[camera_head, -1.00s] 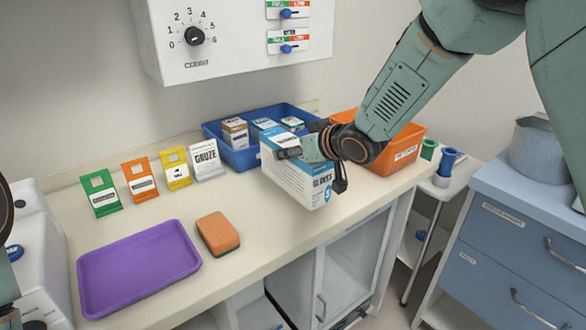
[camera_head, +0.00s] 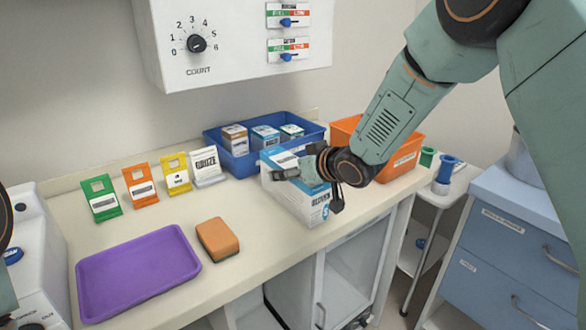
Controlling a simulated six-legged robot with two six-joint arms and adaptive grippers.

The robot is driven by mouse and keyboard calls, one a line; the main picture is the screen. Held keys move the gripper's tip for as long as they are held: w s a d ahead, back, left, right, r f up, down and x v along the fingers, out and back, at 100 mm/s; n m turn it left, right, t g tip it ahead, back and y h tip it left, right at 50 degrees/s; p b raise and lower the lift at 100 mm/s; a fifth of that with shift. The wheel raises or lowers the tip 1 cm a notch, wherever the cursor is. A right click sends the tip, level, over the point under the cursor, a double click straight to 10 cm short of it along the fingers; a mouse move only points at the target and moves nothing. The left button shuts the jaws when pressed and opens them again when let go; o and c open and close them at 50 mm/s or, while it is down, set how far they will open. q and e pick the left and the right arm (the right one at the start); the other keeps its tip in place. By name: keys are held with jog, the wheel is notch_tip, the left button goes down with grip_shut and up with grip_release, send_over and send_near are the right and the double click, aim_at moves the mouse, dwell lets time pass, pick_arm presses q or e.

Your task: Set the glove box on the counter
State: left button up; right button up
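The glove box, a white and blue carton (camera_head: 297,202), is at the front right part of the cream counter (camera_head: 262,258), before the blue bin. My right gripper (camera_head: 290,173) comes in from the right and its fingers lie at the box's upper part, with a dark finger part on the box's right side. It looks closed around the box, though the far finger is partly hidden. The box is slightly tilted in view, and I cannot tell whether its bottom touches the counter. My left gripper is not visible; only a bit of my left arm shows at the left edge.
A blue bin (camera_head: 238,165) with small boxes and an orange bin (camera_head: 406,160) stand behind. A purple tray (camera_head: 138,272), an orange sponge (camera_head: 217,239) and several coloured label stands lie left. Counter between sponge and box is clear. A blue drawer cart (camera_head: 505,235) stands right.

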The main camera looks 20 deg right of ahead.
jog(key=p+v, duration=0.1)
jog(key=v, duration=0.9)
jog(key=shift+s+d+r, duration=0.2)
jog(key=shift+s+d, duration=0.05)
jog(key=shift+s, duration=0.05)
jog(key=shift+s+d+r, duration=0.1)
jog(key=shift+s+r, duration=0.1)
jog(key=shift+s, duration=0.3)
jog(key=shift+s, duration=0.1)
